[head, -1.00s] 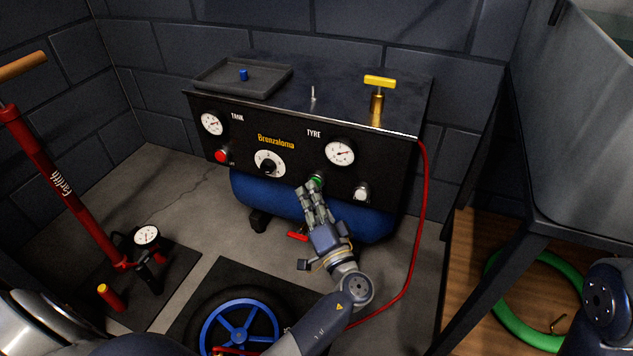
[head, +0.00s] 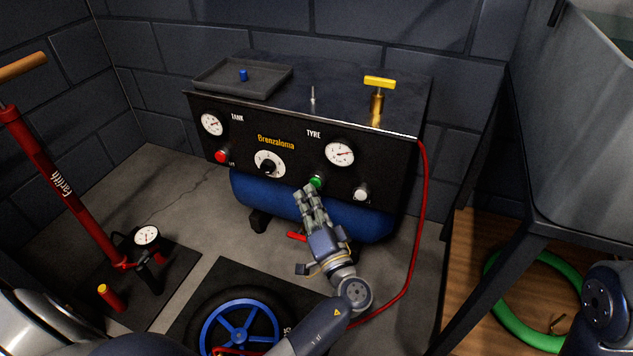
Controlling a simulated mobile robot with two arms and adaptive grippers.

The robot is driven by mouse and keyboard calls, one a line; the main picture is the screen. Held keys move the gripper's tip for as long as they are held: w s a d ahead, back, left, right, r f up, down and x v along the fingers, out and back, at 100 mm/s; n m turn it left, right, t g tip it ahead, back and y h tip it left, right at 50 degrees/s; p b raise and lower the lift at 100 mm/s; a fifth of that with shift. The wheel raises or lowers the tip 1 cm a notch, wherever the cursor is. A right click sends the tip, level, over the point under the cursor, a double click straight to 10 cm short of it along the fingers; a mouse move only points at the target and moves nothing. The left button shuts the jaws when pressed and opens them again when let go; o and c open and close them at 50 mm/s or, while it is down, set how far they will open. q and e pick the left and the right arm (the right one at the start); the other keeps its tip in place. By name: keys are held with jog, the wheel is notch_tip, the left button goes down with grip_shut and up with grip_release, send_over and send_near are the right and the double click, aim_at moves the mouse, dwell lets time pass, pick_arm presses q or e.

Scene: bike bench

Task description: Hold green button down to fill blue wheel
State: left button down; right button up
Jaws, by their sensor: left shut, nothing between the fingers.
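The green button (head: 316,181) is on the lower front of the black compressor panel, under the TYRE gauge (head: 340,152). My left gripper (head: 304,192) is shut and empty, with its fingertips just below and left of the button. A small gap seems to show between them. The blue wheel (head: 240,328) with a black tyre lies flat on a dark mat in front of the compressor, partly cut off by the frame's lower edge and my arm. My right gripper is not visible.
A red hose (head: 424,220) runs from the compressor's right side down to the floor. A red button (head: 221,156), a dial (head: 269,164) and a white button (head: 361,194) share the panel. A red floor pump (head: 70,190) stands left. A wooden shelf with a green tyre (head: 520,325) is right.

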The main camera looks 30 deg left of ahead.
pick_arm(q)
jog(key=shift+s, duration=0.3)
jog(key=shift+s+d+p, duration=0.1)
jog(key=shift+s+p, duration=0.35)
jog(key=shift+s, duration=2.05)
